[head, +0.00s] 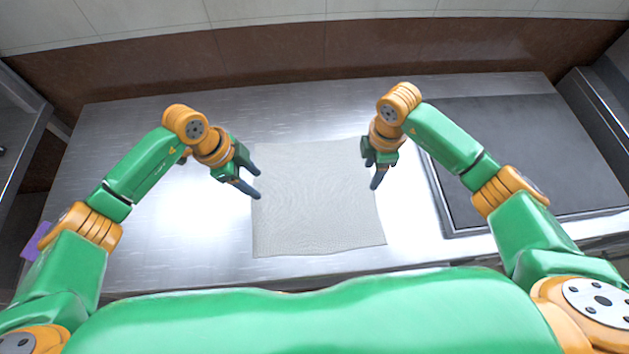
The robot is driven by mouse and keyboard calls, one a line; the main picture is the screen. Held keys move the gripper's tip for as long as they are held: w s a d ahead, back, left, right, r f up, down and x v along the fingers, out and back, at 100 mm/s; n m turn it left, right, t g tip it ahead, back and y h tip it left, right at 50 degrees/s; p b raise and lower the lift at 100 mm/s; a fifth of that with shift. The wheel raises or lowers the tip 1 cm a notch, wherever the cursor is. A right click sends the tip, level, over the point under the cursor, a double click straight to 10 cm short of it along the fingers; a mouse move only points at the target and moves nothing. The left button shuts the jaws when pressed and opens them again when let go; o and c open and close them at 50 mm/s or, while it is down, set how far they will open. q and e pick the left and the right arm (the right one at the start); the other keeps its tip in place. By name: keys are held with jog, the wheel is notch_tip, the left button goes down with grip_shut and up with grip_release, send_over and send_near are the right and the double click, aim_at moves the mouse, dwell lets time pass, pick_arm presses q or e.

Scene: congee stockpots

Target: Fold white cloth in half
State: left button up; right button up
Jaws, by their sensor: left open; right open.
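A white cloth (315,205) with a fine grid weave lies flat and spread out on the metal counter in the head view. My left gripper (257,184) is open and empty at the cloth's left edge, with its fingertips over or just beside that edge. My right gripper (374,174) is open and empty near the cloth's upper right edge, its fingers pointing down. I cannot tell whether either gripper touches the cloth. The cloth's upper right corner is partly hidden by my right gripper.
The steel counter (180,240) is bare to the left of the cloth. A dark flat panel with a raised rim (540,150) takes up the right side. A brown wall (290,60) runs along the back. A purple object (35,241) shows at the far left.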

aim_at(256, 188)
pick_arm(q)
notch_tip(256, 188, down, 4)
jog(key=shift+f, duration=0.1)
pick_arm(e)
notch_tip(256, 188, down, 4)
jog(key=shift+f, duration=0.1)
pick_arm(q)
jog(key=shift+w+f, duration=0.2)
jog(key=shift+f, duration=0.1)
pick_arm(e)
jog(key=shift+w+f, duration=0.2)
jog(key=shift+f, duration=0.1)
pick_arm(q)
jog(key=shift+s, duration=0.15)
pick_arm(e)
jog(key=shift+s, duration=0.1)
